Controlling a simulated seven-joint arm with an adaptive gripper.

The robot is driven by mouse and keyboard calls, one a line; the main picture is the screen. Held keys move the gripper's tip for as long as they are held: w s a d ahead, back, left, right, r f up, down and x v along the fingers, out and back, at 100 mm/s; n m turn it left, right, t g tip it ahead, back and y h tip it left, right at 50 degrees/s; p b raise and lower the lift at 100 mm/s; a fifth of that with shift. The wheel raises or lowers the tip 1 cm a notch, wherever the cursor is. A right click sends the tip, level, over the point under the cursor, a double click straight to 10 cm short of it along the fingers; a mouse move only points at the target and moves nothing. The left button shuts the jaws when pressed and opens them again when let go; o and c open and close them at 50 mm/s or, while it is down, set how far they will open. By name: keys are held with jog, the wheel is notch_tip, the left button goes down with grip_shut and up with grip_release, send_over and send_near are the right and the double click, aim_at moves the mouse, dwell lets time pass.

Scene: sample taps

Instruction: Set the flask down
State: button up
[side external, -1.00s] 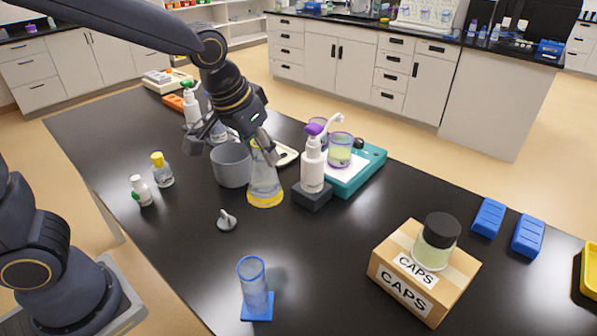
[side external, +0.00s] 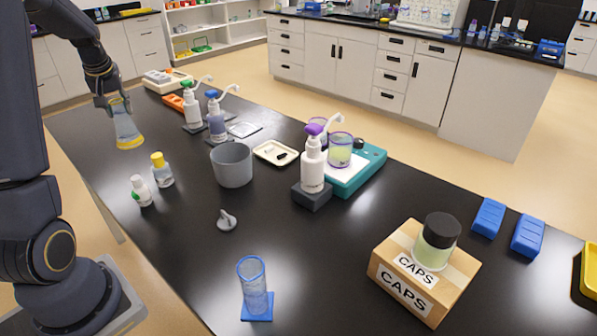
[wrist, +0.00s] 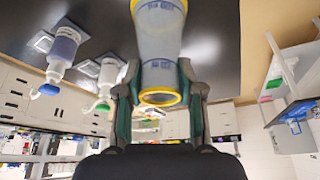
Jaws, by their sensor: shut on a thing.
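The flask (side external: 126,128) is a clear conical one with a yellow rim and a yellow band at its base. My gripper (side external: 116,101) is shut on it near its neck, at the left far part of the black bench. In the wrist view the flask (wrist: 160,45) sits between the two fingers of my gripper (wrist: 160,88). It looks nearly upright, slightly tilted in the side view. I cannot tell whether its base touches the bench or hangs just above it.
The black bench (side external: 170,235) is clear around the flask. Small bottles (side external: 162,170) stand nearer, and a grey beaker (side external: 232,165) is to the right. Pump bottles (side external: 216,120) stand at the back. A teal scale (side external: 358,175) and a cardboard caps box (side external: 405,300) are farther right.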

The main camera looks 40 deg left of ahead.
jog(key=s+a, duration=0.1)
jog(key=s+a+f+n, duration=0.1)
jog(key=a, duration=0.1)
jog(key=shift+s+f, duration=0.1)
jog(key=shift+f, duration=0.05)
jog(key=w+a+f, duration=0.8)
jog(key=a+f, duration=0.1)
jog(key=f, duration=0.3)
jog(key=shift+a+f, duration=0.15)
jog(key=shift+a, duration=0.1)
jog(key=shift+w+f, duration=0.1)
jog(key=o, duration=1)
jog(key=shift+o, duration=0.2)
